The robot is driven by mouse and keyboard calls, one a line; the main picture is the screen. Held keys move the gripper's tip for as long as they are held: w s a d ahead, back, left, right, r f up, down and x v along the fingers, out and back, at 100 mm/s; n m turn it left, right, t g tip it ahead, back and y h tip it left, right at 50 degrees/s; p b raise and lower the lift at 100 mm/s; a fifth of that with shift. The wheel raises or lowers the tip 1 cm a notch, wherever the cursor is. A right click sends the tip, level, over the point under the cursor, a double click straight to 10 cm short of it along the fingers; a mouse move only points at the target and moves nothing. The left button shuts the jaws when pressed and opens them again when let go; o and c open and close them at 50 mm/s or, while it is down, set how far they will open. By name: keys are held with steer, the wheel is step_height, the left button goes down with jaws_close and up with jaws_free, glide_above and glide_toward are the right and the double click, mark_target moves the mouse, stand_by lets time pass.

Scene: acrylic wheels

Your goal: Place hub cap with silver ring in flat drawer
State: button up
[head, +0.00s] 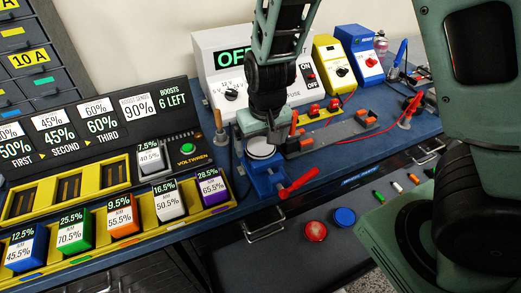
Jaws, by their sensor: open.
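A round white cap with a silvery rim (261,149) sits on top of a blue vise-like fixture (262,178) near the bench's front edge. It looks like the hub cap with the silver ring, though it is small here. My gripper (262,143) points down right over it, open. Its fingers are close to the cap, and I cannot tell whether they touch it. A flat drawer (270,262) is pulled out below the bench front. A red cap (315,231) and a blue cap (345,217) lie in it.
The fixture's red handle (298,184) sticks out to the right. A yellow rack of coloured blocks (120,225) stands at left. A grey power supply (215,60) stands behind. Several markers (397,187) lie right of the caps. The drawer's left part looks clear.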

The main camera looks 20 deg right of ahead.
steer(key=shift+w+f, duration=0.2)
steer(key=shift+f, duration=1)
steer(key=c, duration=1.2)
steer(key=shift+o, duration=0.2)
steer(key=shift+r, duration=0.2)
